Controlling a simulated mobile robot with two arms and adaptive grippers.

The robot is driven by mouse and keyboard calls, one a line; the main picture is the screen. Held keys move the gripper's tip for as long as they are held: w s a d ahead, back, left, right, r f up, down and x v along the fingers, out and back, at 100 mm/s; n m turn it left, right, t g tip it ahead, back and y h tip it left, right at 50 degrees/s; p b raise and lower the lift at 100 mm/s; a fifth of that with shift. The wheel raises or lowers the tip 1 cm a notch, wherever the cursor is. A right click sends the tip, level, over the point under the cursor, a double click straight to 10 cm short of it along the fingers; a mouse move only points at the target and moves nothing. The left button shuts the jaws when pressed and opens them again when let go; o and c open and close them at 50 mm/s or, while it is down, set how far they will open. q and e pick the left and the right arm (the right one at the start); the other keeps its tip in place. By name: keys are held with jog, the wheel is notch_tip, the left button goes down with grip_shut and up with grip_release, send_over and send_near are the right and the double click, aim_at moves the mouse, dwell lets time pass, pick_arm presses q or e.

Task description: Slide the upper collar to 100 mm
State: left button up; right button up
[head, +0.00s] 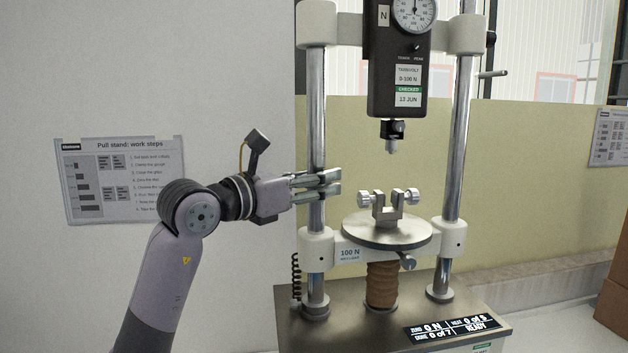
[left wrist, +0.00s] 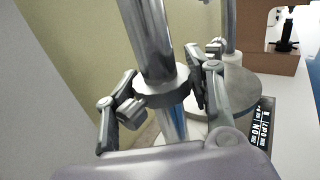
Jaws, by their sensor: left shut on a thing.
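My left gripper (head: 330,184) reaches in from the left to the left steel column (head: 317,115) of the pull stand. In the left wrist view a grey metal collar (left wrist: 165,87) rings that column, with a clamp screw (left wrist: 131,110) on its side. My gripper's fingers (left wrist: 160,88) stand on both sides of the collar and are shut on it. In the head view the fingers mostly hide the collar. I cannot read a millimetre scale on the column. My right gripper is not in view.
The force gauge (head: 397,70) hangs above the round plate (head: 387,234) with its clamp fixture (head: 389,205). A white lower crossbar (head: 317,246) joins the columns. A display (head: 452,329) sits on the base. A work-steps sheet (head: 120,178) hangs on the wall.

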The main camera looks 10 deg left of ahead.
aim_at(309, 208)
pick_arm(q)
grip_shut()
notch_tip(309, 208, down, 5)
jog(key=b, duration=0.4)
jog(key=shift+r, duration=0.15)
jog(key=o, duration=1.2)
grip_release()
jog(key=shift+d, duration=0.1)
jog(key=shift+s, duration=0.1)
jog(key=shift+s+a, duration=0.25)
jog(key=v, duration=1.1)
jog(key=shift+s+a, duration=0.1)
